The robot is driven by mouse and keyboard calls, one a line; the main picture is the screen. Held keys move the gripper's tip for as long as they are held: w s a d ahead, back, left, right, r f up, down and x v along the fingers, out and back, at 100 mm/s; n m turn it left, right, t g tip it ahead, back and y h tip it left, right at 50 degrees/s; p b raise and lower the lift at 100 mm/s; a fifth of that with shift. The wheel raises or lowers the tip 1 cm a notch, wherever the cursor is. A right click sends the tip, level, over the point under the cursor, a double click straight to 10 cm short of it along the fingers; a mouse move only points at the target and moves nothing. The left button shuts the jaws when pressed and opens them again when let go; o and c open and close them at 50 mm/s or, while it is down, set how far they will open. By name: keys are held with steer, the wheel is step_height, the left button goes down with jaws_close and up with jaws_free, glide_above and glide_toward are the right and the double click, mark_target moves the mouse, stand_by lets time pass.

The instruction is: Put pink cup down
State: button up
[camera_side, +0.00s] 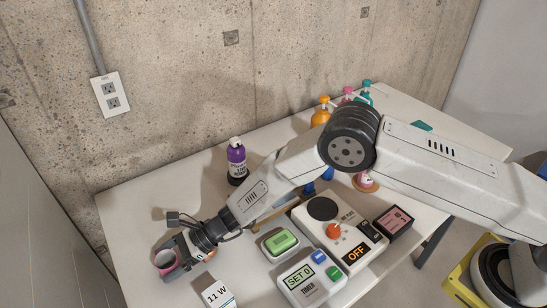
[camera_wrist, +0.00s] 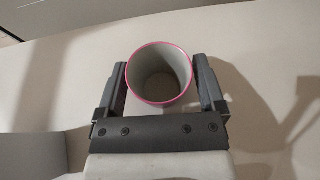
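The pink cup (camera_side: 170,272) is at the front left of the table in the side view, upright or nearly so. The wrist view looks down into its grey inside and pink rim (camera_wrist: 160,88). In the wrist view my gripper (camera_wrist: 159,66) spans the cup, with the rim between the fingertips. The cup's base is hidden, so I cannot tell whether it touches the table.
The white table (camera_side: 135,215) is clear left of the cup. A box marked "11 W" (camera_side: 217,294), a timer (camera_side: 312,281), a green-topped device (camera_side: 281,241) and a scale-like unit (camera_side: 340,232) stand to the right. A purple bottle (camera_side: 237,160) stands behind.

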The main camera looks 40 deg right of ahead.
steer(key=shift+r, duration=0.15)
steer(key=shift+v, duration=0.8)
steer(key=v, duration=1)
steer(key=shift+d+r, duration=0.1)
steer(key=shift+d, duration=0.1)
steer(key=s+d+r+n+h, duration=0.3)
steer(key=s+d+n+h, duration=0.1)
steer(key=d, duration=0.6)
steer(key=s+d+r+n+h, duration=0.3)
steer(key=s+d+n+h, duration=0.2)
steer(key=d, duration=0.6)
steer(key=s+d+r+n+h, duration=0.4)
steer(key=s+d+n, duration=0.4)
steer(key=d, duration=0.3)
steer(key=shift+d+r+n+t, duration=0.15)
steer(key=shift+n+t, duration=0.25)
steer(key=shift+n, duration=0.5)
